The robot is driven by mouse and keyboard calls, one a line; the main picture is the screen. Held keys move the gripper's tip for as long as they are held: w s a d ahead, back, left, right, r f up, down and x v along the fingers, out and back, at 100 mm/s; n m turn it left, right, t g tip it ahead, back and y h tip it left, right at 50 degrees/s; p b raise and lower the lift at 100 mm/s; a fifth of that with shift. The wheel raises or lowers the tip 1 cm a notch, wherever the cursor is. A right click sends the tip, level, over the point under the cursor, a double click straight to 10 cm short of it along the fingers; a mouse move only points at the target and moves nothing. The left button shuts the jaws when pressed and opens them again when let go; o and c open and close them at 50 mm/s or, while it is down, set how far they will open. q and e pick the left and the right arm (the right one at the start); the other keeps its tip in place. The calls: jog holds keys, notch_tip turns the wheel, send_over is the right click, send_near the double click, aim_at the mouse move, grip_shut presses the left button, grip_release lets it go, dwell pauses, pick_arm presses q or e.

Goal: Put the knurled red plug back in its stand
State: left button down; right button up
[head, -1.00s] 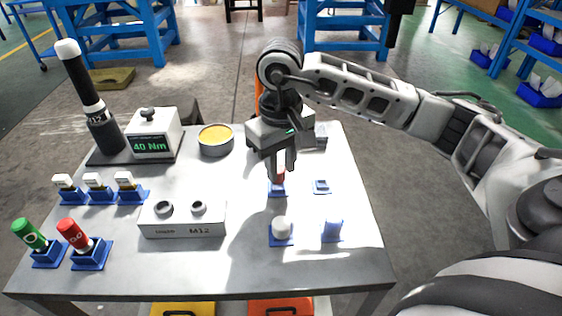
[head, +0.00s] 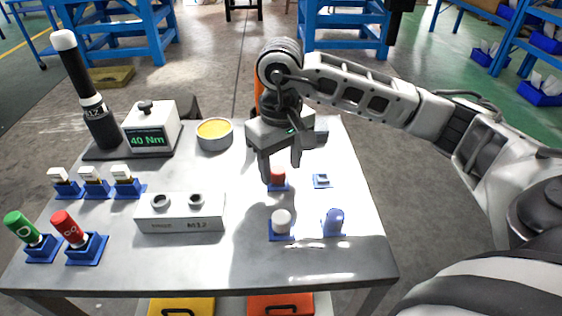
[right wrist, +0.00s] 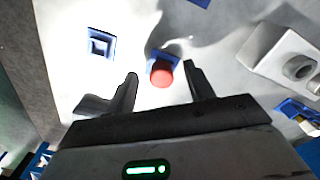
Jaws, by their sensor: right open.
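The red plug (head: 277,175) sits upright in a small blue stand (head: 278,187) towards the right of the table. Its knurling is too small to make out. My right gripper (head: 281,168) is open and empty just above it, with a finger to either side. In the right wrist view the red plug (right wrist: 162,76) shows between the open fingers (right wrist: 163,78), apart from both, with part of its blue stand (right wrist: 161,57) visible behind it. My left gripper is not in view.
An empty blue stand (head: 321,181) lies right of the plug. A white knob (head: 281,219) and a blue cylinder (head: 334,221) stand nearer the front edge. A grey M12 block (head: 181,221) is to the left. A red-handled gauge (head: 69,228) stands at the front left.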

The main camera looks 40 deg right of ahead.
jog(key=shift+r+p, duration=1.45)
jog(key=shift+r, duration=1.1)
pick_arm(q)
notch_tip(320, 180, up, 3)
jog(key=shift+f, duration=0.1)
pick_arm(e)
notch_tip(320, 180, up, 5)
notch_tip(320, 180, up, 11)
jog(key=p, duration=0.3)
send_over(281, 172)
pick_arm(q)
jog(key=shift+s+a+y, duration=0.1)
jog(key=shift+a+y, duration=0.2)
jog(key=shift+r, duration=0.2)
